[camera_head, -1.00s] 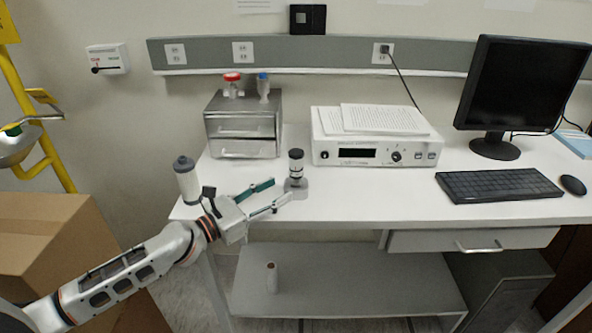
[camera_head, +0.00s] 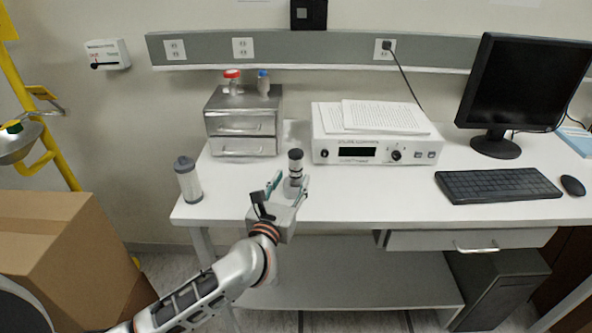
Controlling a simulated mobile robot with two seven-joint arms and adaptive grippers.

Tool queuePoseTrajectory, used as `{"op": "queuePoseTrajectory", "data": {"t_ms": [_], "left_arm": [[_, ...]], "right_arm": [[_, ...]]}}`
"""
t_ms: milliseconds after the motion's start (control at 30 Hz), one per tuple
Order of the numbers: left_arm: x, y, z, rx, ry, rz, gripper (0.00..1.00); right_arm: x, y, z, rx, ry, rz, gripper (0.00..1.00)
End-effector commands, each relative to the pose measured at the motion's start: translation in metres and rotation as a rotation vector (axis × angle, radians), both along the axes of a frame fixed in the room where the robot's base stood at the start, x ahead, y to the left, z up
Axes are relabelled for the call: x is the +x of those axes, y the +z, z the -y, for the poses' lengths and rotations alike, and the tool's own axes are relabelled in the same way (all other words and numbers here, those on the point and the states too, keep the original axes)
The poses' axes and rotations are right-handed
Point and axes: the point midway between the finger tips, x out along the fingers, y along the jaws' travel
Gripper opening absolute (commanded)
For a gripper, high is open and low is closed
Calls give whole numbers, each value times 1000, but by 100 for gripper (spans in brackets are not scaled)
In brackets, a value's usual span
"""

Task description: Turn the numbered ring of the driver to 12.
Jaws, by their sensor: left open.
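The driver (camera_head: 296,164) stands upright on the white desk, with a black top, a pale ringed middle and a grey base. The numbers on its ring are too small to read. My left gripper (camera_head: 288,182) is open just in front of the driver. One green-tipped finger is at the driver's left and the other at its lower right. The fingers partly hide the grey base. I cannot tell whether either finger touches it. My right gripper does not show.
A grey bottle with a dark cap (camera_head: 188,179) stands at the desk's left end. Behind are a metal drawer box (camera_head: 243,145) and a white instrument (camera_head: 420,150) with papers on top. A keyboard (camera_head: 498,185) and monitor (camera_head: 521,85) are at right. The desk's middle front is clear.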

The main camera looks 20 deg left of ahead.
Motion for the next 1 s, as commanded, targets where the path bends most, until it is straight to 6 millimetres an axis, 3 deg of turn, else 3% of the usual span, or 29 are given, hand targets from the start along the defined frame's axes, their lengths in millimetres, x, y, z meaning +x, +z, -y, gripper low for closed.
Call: {"op": "queuePoseTrajectory", "data": {"t_ms": [100, 300, 667, 800, 1000], "left_arm": [[20, 1, 0, 0, 1, 1, 42], [40, 1, 0, 0, 0, 1, 42], [45, 0, 0, -1, -1, 0, 42], [45, 0, 0, -1, -1, 0, 6], [45, 0, -1, 0, -3, 0, 3]], "right_arm": [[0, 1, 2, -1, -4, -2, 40], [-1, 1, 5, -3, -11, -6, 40], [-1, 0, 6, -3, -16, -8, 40], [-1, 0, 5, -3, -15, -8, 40], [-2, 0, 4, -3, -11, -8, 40]]}}
